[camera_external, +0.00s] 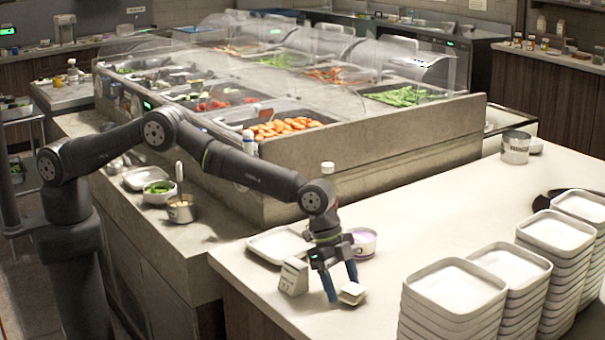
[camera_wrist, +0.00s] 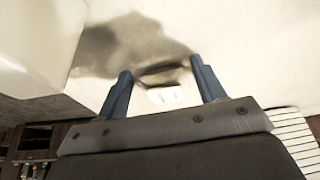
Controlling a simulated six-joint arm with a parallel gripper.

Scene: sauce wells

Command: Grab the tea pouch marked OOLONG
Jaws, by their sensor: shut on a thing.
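My gripper (camera_external: 342,293) is low over the front counter, its two blue fingers pointing down. It is shut on a small white packet (camera_external: 352,294), which sits at the fingertips at or just above the counter. In the wrist view the fingers of my gripper (camera_wrist: 158,80) have a pale piece of the packet (camera_wrist: 164,95) between them. Another white pouch-like packet (camera_external: 294,277) stands upright just left of the gripper. No OOLONG marking is readable on either packet, so I cannot tell which one bears it.
A white square dish (camera_external: 279,246) and a round tub with a purplish top (camera_external: 362,243) are behind the gripper. Tall stacks of white dishes (camera_external: 455,290) stand close on the right. A labelled tin (camera_external: 515,148) is farther back. The middle counter (camera_external: 430,210) is clear.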

